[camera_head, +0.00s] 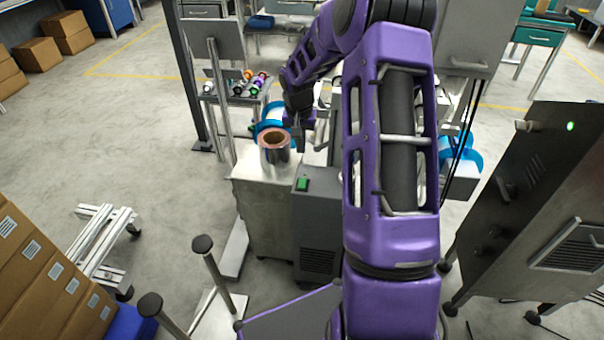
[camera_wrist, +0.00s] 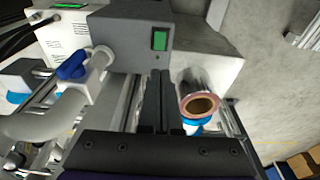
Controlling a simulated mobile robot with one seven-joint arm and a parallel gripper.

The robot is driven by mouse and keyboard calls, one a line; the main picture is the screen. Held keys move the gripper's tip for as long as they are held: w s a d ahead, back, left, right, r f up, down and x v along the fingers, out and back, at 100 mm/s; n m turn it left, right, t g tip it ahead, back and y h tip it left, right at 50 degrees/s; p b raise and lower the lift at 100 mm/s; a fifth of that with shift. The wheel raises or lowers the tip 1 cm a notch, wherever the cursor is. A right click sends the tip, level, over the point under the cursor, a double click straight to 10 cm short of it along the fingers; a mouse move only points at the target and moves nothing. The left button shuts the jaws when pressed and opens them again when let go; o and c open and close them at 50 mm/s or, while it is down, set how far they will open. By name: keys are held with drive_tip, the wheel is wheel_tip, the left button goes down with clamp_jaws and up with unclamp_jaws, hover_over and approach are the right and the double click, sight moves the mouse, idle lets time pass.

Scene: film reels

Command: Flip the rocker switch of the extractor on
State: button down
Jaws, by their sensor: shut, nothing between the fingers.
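The extractor (camera_head: 318,225) is a dark grey box with a vent grille low on its front, standing beside a pale metal cabinet. Its green rocker switch (camera_head: 302,184) sits on the upper part of the box. In the wrist view the switch (camera_wrist: 159,40) shows as a green rectangle in a dark frame, on the grey housing (camera_wrist: 120,45). I cannot tell which way the rocker is tilted. My gripper (camera_head: 302,140) is above and behind the extractor's top, apart from the switch. Its closed dark fingers (camera_wrist: 160,100) point toward the housing below the switch in the wrist view, with nothing between them.
A shiny roll with a copper-coloured end (camera_head: 276,150) stands on the pale cabinet (camera_head: 262,195), close to my gripper's left. A blue valve handle (camera_wrist: 72,66) on a white pipe is left in the wrist view. A steel cabinet (camera_head: 540,210) stands right.

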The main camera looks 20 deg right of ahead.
sight(303, 180)
drive_tip(key=f, duration=0.4)
drive_tip(key=w+d+f+b, duration=0.1)
drive_tip(key=f, duration=0.4)
drive_tip(key=w+f+b, duration=0.1)
drive_tip(key=f, duration=0.3)
drive_tip(key=shift+d+f, duration=0.15)
drive_tip(key=shift+f, duration=0.25)
drive_tip(key=shift+d, duration=0.1)
drive_tip(key=shift+w+f, duration=0.1)
drive_tip(key=shift+f, duration=0.1)
drive_tip(key=shift+s+a+r, duration=0.1)
drive_tip(key=shift+s+a, duration=0.35)
drive_tip(key=shift+s, duration=0.25)
